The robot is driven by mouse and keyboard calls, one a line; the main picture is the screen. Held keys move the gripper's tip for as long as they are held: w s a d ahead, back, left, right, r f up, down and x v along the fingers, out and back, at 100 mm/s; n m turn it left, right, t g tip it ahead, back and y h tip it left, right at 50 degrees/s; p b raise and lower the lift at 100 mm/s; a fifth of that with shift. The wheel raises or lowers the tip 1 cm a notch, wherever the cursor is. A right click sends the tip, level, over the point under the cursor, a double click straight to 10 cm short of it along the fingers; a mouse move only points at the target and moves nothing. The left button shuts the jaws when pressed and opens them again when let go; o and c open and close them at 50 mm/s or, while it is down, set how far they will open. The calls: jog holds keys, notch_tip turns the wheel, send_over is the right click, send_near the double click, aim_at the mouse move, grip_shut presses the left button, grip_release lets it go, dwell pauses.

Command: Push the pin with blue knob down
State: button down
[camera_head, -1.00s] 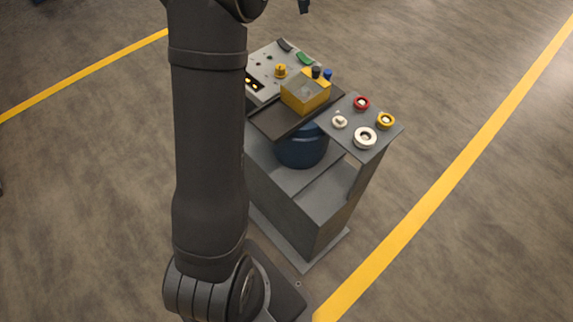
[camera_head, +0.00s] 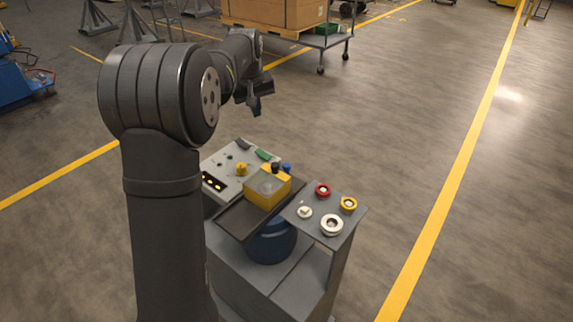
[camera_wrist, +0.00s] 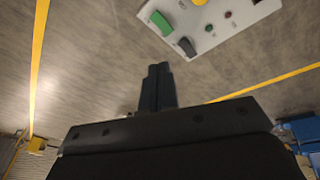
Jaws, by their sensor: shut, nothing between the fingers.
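The pin with the blue knob (camera_head: 287,167) is a small upright knob at the back of the stand, beside a similar black knob (camera_head: 275,166) and just behind the yellow box. How far it stands up is too small to tell. My gripper (camera_head: 256,112) is in the air beyond and above the stand, apart from the blue knob. Its fingers are together and empty in the wrist view (camera_wrist: 158,68). The blue knob does not show in the wrist view.
The stand holds a yellow box (camera_head: 262,195), a light control panel (camera_head: 222,167) with a green switch (camera_head: 263,155), and a grey plate (camera_head: 325,228) with red, yellow and white rings. A cart with a cardboard box (camera_head: 285,12) stands far behind. Floor around the stand is clear.

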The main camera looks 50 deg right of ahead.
aim_at(287, 165)
jog(key=c, duration=2.1)
grip_release()
jog(key=o, duration=0.3)
jog(key=shift+s+d, duration=0.1)
jog(key=shift+s, duration=0.05)
jog(key=o, duration=0.6)
jog(key=s+d+r+m+g+y, duration=0.1)
jog(key=s+m+y, duration=0.1)
jog(key=s+m, duration=0.6)
jog(key=shift+s+d+r, duration=0.2)
jog(key=shift+s+d, duration=0.15)
jog(key=shift+s, duration=0.2)
jog(key=shift+m+y, duration=0.3)
jog(key=shift+m, duration=0.1)
notch_tip(287, 165, down, 17)
jog(key=shift+s+f, duration=0.15)
